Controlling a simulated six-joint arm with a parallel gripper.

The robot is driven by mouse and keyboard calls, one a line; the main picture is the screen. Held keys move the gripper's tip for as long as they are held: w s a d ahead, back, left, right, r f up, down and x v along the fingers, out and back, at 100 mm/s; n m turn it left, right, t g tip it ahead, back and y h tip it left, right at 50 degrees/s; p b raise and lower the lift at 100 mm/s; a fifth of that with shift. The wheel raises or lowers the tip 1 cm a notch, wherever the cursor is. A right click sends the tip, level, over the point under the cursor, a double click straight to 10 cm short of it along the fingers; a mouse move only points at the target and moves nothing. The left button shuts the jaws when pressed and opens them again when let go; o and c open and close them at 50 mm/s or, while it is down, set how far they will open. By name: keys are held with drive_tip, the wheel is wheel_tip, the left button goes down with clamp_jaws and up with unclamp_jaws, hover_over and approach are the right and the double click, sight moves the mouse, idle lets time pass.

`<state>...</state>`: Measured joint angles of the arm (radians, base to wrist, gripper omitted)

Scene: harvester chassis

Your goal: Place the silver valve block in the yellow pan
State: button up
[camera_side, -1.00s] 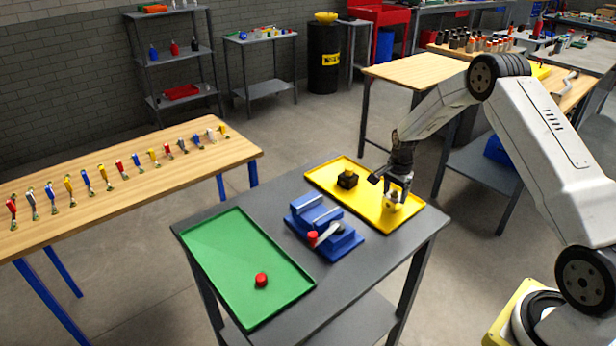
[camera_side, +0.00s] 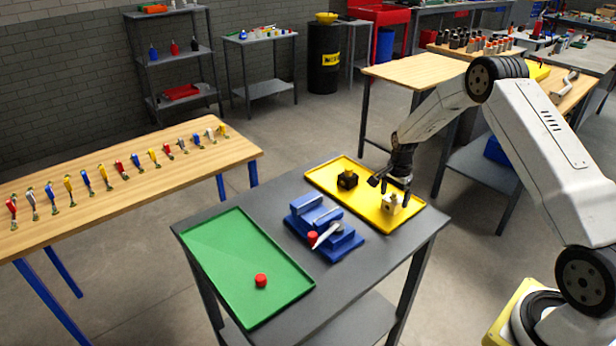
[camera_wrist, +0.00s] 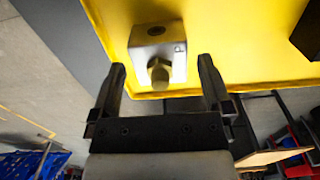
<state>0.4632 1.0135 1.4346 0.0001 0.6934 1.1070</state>
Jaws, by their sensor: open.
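The silver valve block (camera_side: 389,203) sits in the right part of the yellow pan (camera_side: 336,177). In the wrist view the silver valve block (camera_wrist: 155,42), with a brass-coloured fitting facing me, rests on the yellow pan floor (camera_wrist: 235,30) near its edge. My gripper (camera_side: 394,190) is just above the block in the side view. In the wrist view my gripper (camera_wrist: 163,76) is open, its fingers spread on either side of the block's fitting. The fingers appear clear of the block, and nothing is held.
A black block with a brass-coloured top (camera_side: 347,180) stands in the pan's left part. A blue vise-like fixture (camera_side: 325,228) with a red part (camera_side: 312,237) sits beside the pan.

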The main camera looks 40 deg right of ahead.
sight(395, 193)
wheel_tip(395, 193, up, 12)
idle(0.6)
idle(0.5)
drive_tip(key=s+a+r+n+t, duration=0.1)
drive_tip(key=s+a+r+n, duration=0.15)
drive_tip(key=a+n, duration=0.35)
drive_tip(key=s+a+r+n, duration=0.1)
drive_tip(key=s+a+n, duration=0.25)
drive_tip(key=a, duration=0.45)
drive_tip(key=s+a+n+t, duration=0.1)
drive_tip(key=s+a+n, duration=0.7)
drive_tip(key=s, duration=0.5)
drive_tip(key=shift+a+f+t, duration=0.15)
drive_tip(key=shift+a+t, duration=0.15)
drive_tip(key=shift+a, duration=0.45)
drive_tip(key=shift+w+n, duration=0.1)
drive_tip(key=shift+n, duration=0.15)
